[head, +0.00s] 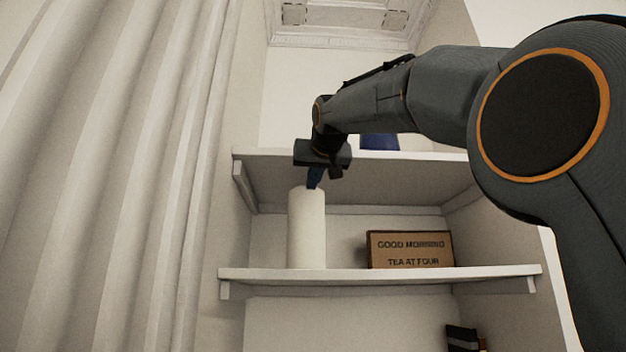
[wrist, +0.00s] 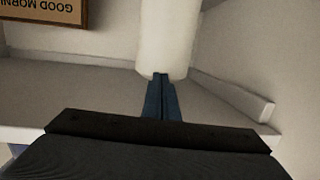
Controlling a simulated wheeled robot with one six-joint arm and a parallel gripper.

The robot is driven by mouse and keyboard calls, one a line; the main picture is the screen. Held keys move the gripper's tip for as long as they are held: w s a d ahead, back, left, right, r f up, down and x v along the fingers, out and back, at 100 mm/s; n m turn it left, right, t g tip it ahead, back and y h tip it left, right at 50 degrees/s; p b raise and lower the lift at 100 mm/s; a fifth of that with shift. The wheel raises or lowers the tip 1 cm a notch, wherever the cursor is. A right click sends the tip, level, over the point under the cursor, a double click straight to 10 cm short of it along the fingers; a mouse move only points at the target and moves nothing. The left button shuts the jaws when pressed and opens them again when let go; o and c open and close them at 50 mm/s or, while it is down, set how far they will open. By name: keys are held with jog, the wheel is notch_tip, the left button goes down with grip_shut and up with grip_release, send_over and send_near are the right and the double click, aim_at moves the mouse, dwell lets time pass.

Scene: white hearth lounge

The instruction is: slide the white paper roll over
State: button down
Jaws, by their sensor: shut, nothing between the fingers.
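The white paper roll (head: 307,232) stands upright on the middle shelf, toward its left end, in the head view. My gripper (head: 314,184) is at the roll's top edge in the head view. Its blue fingers (wrist: 161,80) are shut with nothing between them, and their tips overlap the roll's end in the wrist view. I cannot tell whether they touch it.
A brown sign reading "GOOD MORNING TEA AT FOUR" (head: 410,250) stands right of the roll, with bare shelf (head: 345,273) between them. An upper shelf (head: 400,155) holds a blue object (head: 379,141). Dark books (head: 463,338) are lower right. A pale curtain (head: 110,180) hangs at left.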

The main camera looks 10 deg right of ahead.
jog(key=shift+s, duration=0.1)
jog(key=shift+s+d+r+b, duration=0.1)
jog(key=shift+s+b, duration=0.55)
jog(key=shift+s, duration=0.45)
jog(key=shift+s+r+p, duration=0.1)
jog(key=shift+r+p, duration=0.8)
jog(key=s+b, duration=0.6)
jog(key=s, duration=0.5)
jog(key=shift+s+d, duration=0.3)
jog(key=shift+s, duration=0.1)
jog(key=shift+f, duration=0.1)
